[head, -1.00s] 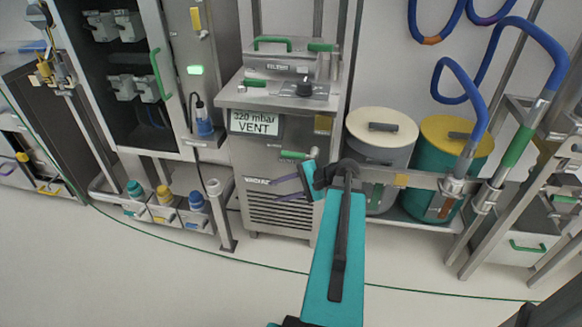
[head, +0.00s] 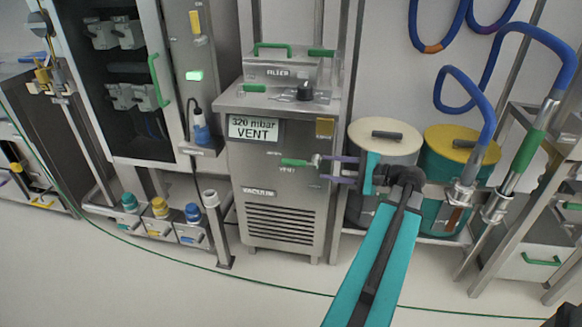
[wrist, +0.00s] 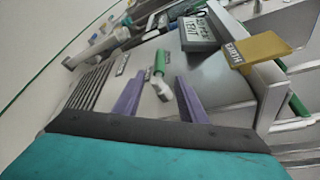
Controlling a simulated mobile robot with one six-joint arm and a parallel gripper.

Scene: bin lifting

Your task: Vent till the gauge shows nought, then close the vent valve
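The vacuum unit (head: 262,158) stands at centre in the head view. Its gauge display (head: 255,130) reads 320 mbar and VENT; it also shows, tilted, in the wrist view (wrist: 199,32). The vent valve has a green lever (head: 297,162) lying sideways and pointing left, above the word VENT. In the wrist view the green lever (wrist: 160,62) and its pale metal stem lie ahead, between the lines of the fingers. My gripper (head: 322,168) is open with purple fingers parted, just right of the valve. In the wrist view nothing is between the fingertips (wrist: 157,82) that I can tell is gripped.
A brass plate (head: 325,128) sits at the unit's upper right front. A filter box (head: 280,70) with a green handle and a black knob (head: 305,91) are on top. Two lidded drums (head: 385,137) stand close on the right. A post (head: 217,230) stands lower left; the floor in front is clear.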

